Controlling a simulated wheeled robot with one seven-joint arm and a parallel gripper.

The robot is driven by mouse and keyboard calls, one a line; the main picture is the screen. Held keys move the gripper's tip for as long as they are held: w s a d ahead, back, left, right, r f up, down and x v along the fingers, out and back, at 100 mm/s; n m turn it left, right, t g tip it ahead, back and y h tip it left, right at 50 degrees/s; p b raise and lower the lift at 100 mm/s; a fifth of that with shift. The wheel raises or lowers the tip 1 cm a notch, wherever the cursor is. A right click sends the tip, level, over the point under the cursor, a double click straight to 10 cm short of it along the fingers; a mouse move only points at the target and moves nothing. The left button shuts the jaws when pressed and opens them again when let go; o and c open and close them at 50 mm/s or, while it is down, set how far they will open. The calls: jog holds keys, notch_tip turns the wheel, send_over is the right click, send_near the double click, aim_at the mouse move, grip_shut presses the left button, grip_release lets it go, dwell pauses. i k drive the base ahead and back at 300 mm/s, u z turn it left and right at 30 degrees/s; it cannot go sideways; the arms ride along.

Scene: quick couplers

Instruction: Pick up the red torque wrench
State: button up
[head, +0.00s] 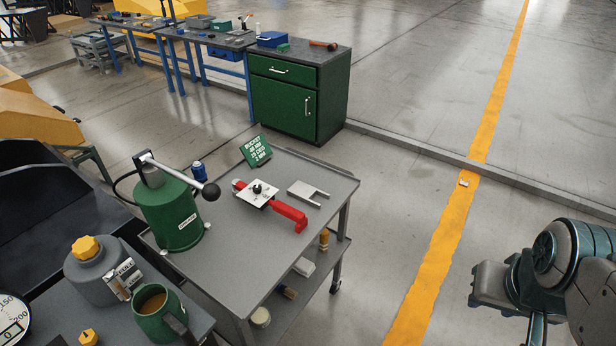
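A long red tool, which looks like the red torque wrench (289,213), lies on the top of a grey cart (235,265). Its thick red end points to the lower right, and a smaller red part shows at the upper left. A pale metal plate with a black knob (257,193) covers its middle; I cannot tell whether they are joined. My arm shows at the lower right edge, over the floor and well apart from the cart. No gripper fingers are visible.
A green pump with a lever (172,215), a blue bottle (199,173), a green sign (256,151) and a grey forked plate (308,193) stand or lie around the wrench. A green mug (158,313) is at lower left. Floor right of the cart is open.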

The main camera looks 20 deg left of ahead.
aim_at(243, 191)
jog(key=u, duration=0.1)
jog(key=i, duration=0.8)
jog(key=u, duration=1.15)
jog(key=i, duration=0.6)
jog(key=u, duration=0.75)
